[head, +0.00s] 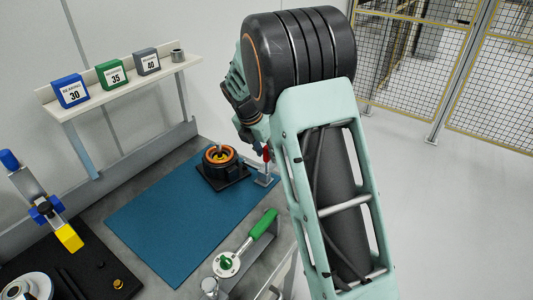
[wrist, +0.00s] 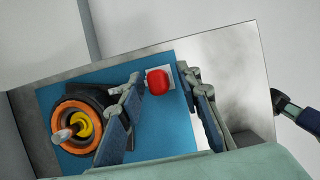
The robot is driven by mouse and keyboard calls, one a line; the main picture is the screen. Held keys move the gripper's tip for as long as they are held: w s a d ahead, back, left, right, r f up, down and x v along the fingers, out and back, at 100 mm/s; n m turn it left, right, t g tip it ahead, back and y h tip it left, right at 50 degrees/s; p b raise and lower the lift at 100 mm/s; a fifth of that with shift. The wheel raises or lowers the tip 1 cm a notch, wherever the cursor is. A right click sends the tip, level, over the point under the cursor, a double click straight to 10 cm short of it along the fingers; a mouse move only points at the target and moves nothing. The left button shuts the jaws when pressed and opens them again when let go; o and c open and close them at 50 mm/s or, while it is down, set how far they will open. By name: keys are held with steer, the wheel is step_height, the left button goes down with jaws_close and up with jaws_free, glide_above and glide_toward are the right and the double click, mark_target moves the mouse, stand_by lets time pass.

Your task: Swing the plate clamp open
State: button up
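The plate clamp shows as a red handle (head: 267,153) standing above a small grey base (head: 266,180), on the right edge of the blue mat. In the wrist view the red handle tip (wrist: 157,82) is seen from above. My gripper (wrist: 160,84) is open, with one finger on each side of the red tip and visible gaps to both. In the head view, my arm mostly hides the gripper. The stator housing (wrist: 78,118), black with an orange ring and yellow centre, sits left of the clamp; it also shows in the head view (head: 221,158).
The blue mat (head: 165,225) is mostly clear. A tool with a green handle (head: 262,226) lies at the bench's front right. A shelf (head: 125,88) with labelled boxes is at the back left. A blue and yellow device (head: 48,210) stands at the left.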

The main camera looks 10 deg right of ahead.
steer(key=shift+w+d+f, duration=0.1)
steer(key=shift+f, duration=0.15)
jaws_close()
